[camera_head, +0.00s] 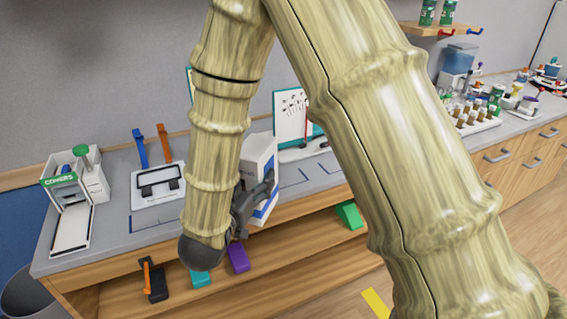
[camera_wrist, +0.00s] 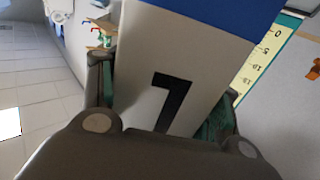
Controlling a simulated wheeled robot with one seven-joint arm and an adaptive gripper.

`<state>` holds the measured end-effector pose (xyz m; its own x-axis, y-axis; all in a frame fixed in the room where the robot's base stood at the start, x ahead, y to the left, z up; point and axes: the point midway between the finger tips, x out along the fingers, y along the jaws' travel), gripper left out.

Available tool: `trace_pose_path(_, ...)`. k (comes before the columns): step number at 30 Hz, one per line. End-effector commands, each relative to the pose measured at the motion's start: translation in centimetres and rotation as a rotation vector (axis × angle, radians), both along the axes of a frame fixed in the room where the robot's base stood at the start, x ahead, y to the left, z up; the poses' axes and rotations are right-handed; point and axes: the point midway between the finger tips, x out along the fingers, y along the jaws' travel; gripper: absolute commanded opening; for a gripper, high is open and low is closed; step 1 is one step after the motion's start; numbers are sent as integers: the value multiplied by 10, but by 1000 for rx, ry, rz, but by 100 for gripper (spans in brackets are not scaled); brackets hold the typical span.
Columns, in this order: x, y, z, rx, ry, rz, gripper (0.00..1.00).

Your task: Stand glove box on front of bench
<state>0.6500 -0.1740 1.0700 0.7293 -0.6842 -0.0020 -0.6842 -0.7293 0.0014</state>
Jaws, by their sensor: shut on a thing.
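The glove box (camera_head: 261,152) is a white carton with a blue band, seen at the front part of the grey bench (camera_head: 115,235). In the wrist view the glove box (camera_wrist: 165,55) fills the middle, showing a black 7 and a blue end. My gripper (camera_head: 258,196) is shut on it, with one finger on each side in the wrist view (camera_wrist: 160,105). The box looks roughly upright in the head view. My arm hides part of it and of the bench; I cannot tell whether its base touches the bench top.
A covers box (camera_head: 62,180) and a white tray (camera_head: 158,187) stand at the left. A white board (camera_head: 292,117) stands behind the glove box. Bottles crowd the right.

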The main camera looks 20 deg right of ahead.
Motion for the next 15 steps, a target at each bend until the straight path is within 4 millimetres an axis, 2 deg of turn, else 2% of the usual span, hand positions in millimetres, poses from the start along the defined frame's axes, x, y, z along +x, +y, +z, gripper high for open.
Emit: trace_pose_path(15,98,-31,-6,0,-3,-1,27)
